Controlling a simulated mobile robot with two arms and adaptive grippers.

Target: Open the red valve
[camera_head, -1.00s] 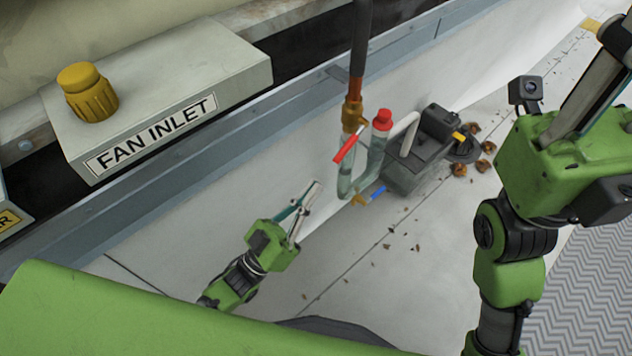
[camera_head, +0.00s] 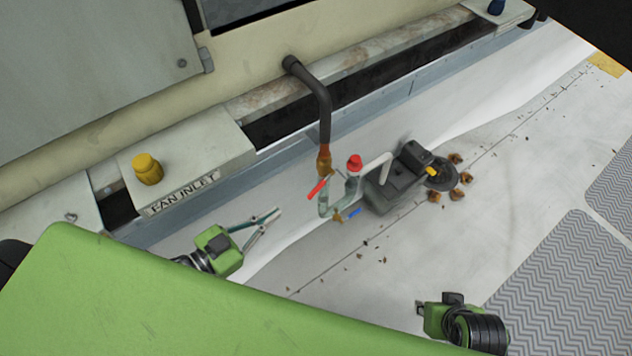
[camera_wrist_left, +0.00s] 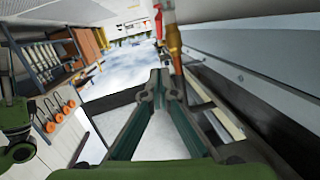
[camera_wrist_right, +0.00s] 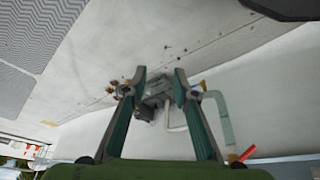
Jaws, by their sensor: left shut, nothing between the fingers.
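In the left wrist view a red piece (camera_wrist_left: 158,24) shows beyond the fingers, near the brass fitting (camera_wrist_left: 173,40). My left gripper (camera_head: 272,216) is shut and empty, left of and below the lever, apart from it. Its fingertips meet in the left wrist view (camera_wrist_left: 160,84). My right gripper is open and empty (camera_wrist_right: 160,74), its fingers pointing toward the pump. In the head view its fingers are hidden.
A blue lever (camera_head: 354,212) and a red cap (camera_head: 354,163) sit on the same piping. The fan inlet box (camera_head: 195,170) is at left. White floor below the pump is mostly clear.

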